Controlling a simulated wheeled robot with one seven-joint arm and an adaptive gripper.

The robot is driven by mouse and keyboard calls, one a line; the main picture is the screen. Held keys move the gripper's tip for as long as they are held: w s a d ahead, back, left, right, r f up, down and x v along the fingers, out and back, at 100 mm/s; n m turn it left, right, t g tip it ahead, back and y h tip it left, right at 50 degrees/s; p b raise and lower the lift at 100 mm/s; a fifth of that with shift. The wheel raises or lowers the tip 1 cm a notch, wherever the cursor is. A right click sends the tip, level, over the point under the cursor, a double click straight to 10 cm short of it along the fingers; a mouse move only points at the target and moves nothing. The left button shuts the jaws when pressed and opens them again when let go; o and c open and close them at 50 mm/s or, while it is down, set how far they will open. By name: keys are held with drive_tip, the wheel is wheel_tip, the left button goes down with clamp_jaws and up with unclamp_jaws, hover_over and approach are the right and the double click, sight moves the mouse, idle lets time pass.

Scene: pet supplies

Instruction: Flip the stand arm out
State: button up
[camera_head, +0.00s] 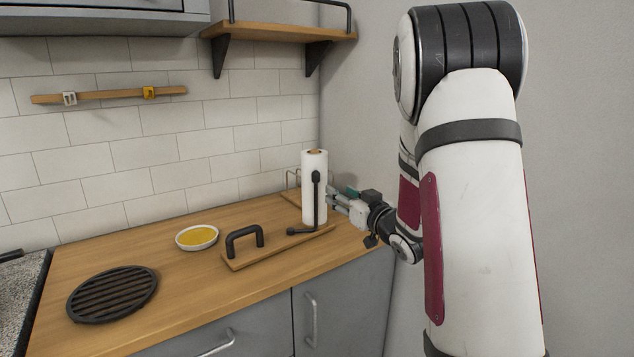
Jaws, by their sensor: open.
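A white paper towel roll (308,205) stands upright on the wooden counter near the right wall. A thin black stand arm (316,203) with a rounded top runs upright along the roll's front face, and a short black piece lies at its foot. My gripper (331,196) is at the right side of the roll, at about mid-height, with its fingers pointing left toward the black arm. It is open and holds nothing that I can see. The fingertips are small here, and I cannot tell whether they touch the arm or the roll.
A wooden board (280,247) with a black handle (244,239) lies in front of the roll. A white bowl with yellow contents (197,237) and a round black grate (113,294) are to the left. A wooden shelf (279,31) hangs above.

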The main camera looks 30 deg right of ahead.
sight(318, 179)
drive_tip(key=w, duration=0.8)
drive_tip(key=w+d, duration=0.1)
drive_tip(key=w, duration=0.3)
drive_tip(key=shift+w, duration=0.1)
clamp_jaws()
